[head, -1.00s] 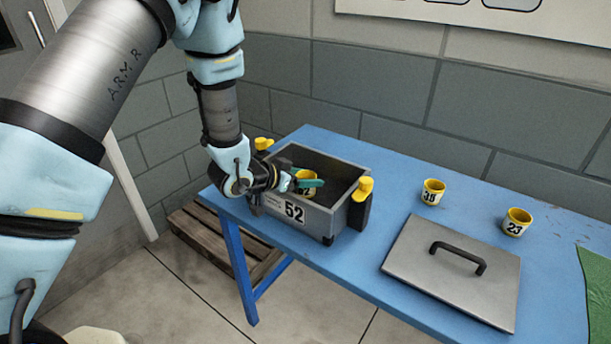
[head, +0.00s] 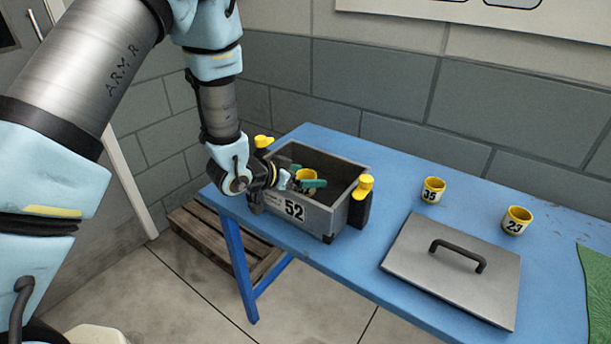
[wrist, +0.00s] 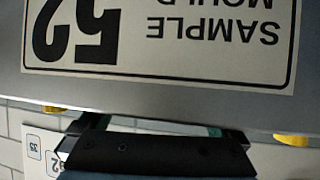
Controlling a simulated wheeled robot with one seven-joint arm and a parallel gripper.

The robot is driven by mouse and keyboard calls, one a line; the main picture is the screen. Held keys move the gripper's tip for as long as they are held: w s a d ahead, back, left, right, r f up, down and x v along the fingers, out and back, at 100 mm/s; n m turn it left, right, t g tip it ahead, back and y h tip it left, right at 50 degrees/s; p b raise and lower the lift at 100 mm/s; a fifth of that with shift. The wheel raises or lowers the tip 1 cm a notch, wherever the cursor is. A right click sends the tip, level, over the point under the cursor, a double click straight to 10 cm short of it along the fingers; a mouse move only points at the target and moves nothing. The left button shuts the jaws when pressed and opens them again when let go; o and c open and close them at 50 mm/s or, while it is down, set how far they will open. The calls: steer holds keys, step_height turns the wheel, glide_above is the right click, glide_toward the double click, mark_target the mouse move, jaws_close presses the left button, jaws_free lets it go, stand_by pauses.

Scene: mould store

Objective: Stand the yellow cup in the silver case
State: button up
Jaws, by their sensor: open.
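The silver case (head: 258,203), an open grey box marked 52 with yellow latches, stands on the blue table. A yellow cup (head: 306,174) is inside it; it looks upright, but its base is hidden by the case wall and my gripper. My gripper (head: 304,184) reaches over the case's near left wall, its green-tipped fingers open at the cup. I cannot tell whether they touch it. In the wrist view, the case's label shows upside down close up, with my gripper (wrist: 158,128) below; the cup is not seen there.
Two other yellow cups, one (head: 433,190) left and one marked 23 (head: 516,221) right, stand on the table (head: 385,170). A flat grey lid (head: 455,275) with a black handle lies in front of them. A green cloth (head: 602,290) is at the right edge. A wooden pallet (head: 205,235) lies on the floor.

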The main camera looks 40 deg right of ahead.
steer(key=w+b+v, duration=0.1)
steer(key=b+v, duration=0.1)
steer(key=v, duration=1)
steer(key=w+a+n+t+y, duration=0.3)
steer(key=w+a, duration=0.3)
steer(key=a, duration=0.3)
steer(key=w+a+n+t+y, duration=0.2)
steer(key=w+a+n+y, duration=0.2)
steer(key=w+a, duration=0.4)
steer(key=s+a+r+n+y, duration=0.2)
steer(key=a+n+y, duration=0.2)
steer(key=a, duration=0.9)
steer(key=s+a+r+n+g+y, duration=0.1)
steer(key=s+a+n+g, duration=0.3)
steer(key=s+a, duration=0.4)
steer(key=shift+r+n, duration=0.3)
steer(key=shift+n, duration=0.2)
